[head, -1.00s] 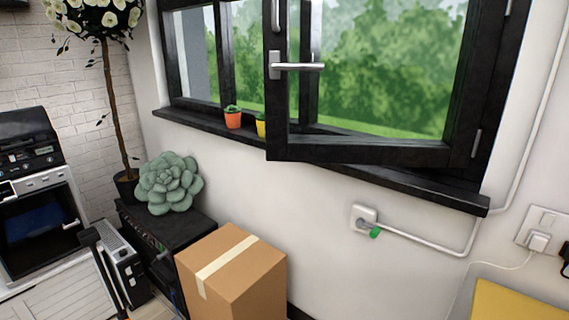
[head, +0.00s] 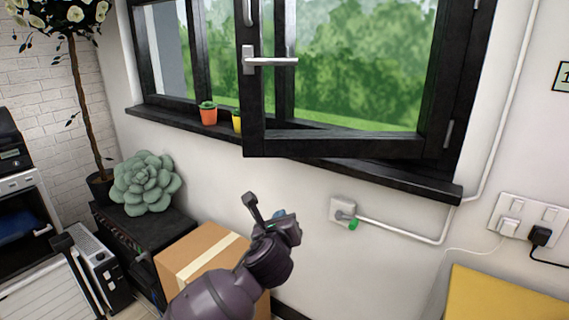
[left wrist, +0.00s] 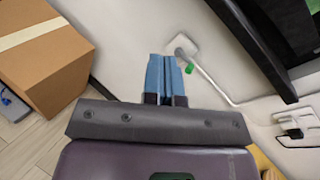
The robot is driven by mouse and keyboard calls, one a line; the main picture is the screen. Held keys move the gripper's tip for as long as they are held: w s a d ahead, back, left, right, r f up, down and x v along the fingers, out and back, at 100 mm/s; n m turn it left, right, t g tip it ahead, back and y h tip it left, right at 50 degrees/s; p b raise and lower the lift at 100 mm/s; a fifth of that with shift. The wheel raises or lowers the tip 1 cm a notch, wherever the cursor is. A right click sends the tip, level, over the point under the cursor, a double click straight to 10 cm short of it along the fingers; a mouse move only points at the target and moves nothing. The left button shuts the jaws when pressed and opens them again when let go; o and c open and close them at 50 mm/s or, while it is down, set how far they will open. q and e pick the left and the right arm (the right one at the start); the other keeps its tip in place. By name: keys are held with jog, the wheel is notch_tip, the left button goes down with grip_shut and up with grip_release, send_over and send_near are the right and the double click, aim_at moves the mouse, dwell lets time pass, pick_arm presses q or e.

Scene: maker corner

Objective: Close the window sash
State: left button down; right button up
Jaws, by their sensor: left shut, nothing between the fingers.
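The window sash (head: 340,146) is a black-framed pane, hinged on its right side and swung open into the room. Its silver handle (head: 270,62) is on the sash's left upright. The black window frame and sill (head: 400,178) are behind and below it. My left gripper (head: 284,218) is below the sash, in front of the white wall and apart from the window. In the left wrist view its blue fingers (left wrist: 165,75) are together with nothing between them. The sash's handle is not in the left wrist view. My right gripper is not in view.
An orange pot (head: 208,115) and a yellow pot (head: 237,122) stand on the sill by the sash's free edge. A cardboard box (head: 190,252) is below, near my left arm. A valve with a green knob (head: 353,224) and pipe are on the wall.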

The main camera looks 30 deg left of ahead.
pick_arm(q)
notch_tip(320, 180, up, 7)
jog(key=w+m+y, duration=0.2)
jog(key=m, duration=0.1)
jog(key=b, duration=0.3)
send_near(284, 154)
jog(key=shift+t+y, duration=0.4)
jog(key=x, duration=0.2)
jog(key=f+x, duration=0.1)
jog(key=x, duration=0.3)
jog(key=shift+w+f, duration=0.25)
jog(key=shift+w+a, duration=0.1)
jog(key=shift+w, duration=0.15)
jog(key=shift+w+a+r, duration=0.15)
jog(key=shift+w, duration=0.05)
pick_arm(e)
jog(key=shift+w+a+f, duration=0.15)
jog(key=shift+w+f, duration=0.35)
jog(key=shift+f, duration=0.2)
pick_arm(q)
jog(key=shift+a+r, duration=0.1)
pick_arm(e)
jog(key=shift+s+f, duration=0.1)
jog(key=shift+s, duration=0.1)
